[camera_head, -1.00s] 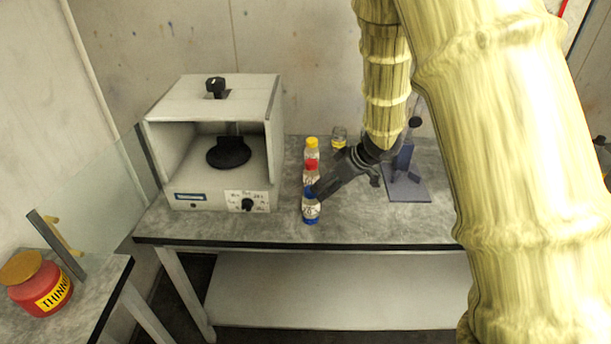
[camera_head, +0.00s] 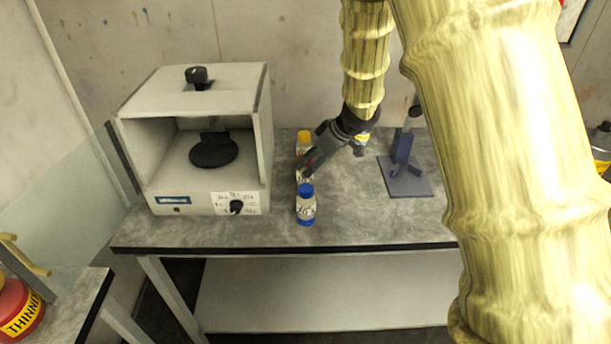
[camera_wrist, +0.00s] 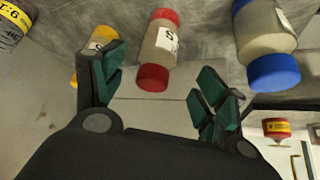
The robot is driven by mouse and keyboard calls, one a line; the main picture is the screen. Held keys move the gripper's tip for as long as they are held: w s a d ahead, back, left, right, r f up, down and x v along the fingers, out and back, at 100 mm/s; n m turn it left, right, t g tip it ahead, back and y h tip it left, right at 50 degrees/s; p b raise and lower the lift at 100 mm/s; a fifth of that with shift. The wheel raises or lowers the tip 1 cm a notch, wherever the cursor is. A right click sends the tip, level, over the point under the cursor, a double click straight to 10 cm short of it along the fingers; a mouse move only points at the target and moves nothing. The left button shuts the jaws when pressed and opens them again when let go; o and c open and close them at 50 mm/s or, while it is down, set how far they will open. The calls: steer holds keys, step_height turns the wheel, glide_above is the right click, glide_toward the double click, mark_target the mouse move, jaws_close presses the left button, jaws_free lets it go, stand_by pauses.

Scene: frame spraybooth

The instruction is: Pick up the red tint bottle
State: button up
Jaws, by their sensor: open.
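The red tint bottle, clear with a red cap and red base, shows in the wrist view (camera_wrist: 158,48) just ahead of the gap between my fingers. My gripper (camera_wrist: 158,78) is open, with a finger on either side of that gap and nothing held. In the head view my gripper (camera_head: 306,165) reaches down-left into the bottle row and hides most of the red bottle. The blue tint bottle (camera_head: 306,208) stands in front of it, and the yellow-capped bottle (camera_head: 303,138) stands behind. They flank it in the wrist view, blue (camera_wrist: 266,40) at right and yellow (camera_wrist: 98,42) at left.
A white open-fronted booth (camera_head: 165,180) stands left of the bottles. A small jar (camera_head: 361,143) sits behind my gripper, and a blue-grey stand (camera_head: 404,175) is to the right. The table (camera_head: 360,225) is clear at front right. A red thinner can (camera_head: 22,312) is far left.

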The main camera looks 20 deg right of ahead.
mark_target(300, 179)
steer(key=shift+d+p+x, duration=0.15)
steer(key=shift+p+x, duration=0.05)
steer(key=shift+x, duration=1.5)
steer(key=shift+d+p+x, duration=0.2)
steer(key=shift+x, duration=1.55)
steer(key=shift+f, duration=0.1)
steer(key=c, duration=1.2)
steer(key=shift+c, duration=0.2)
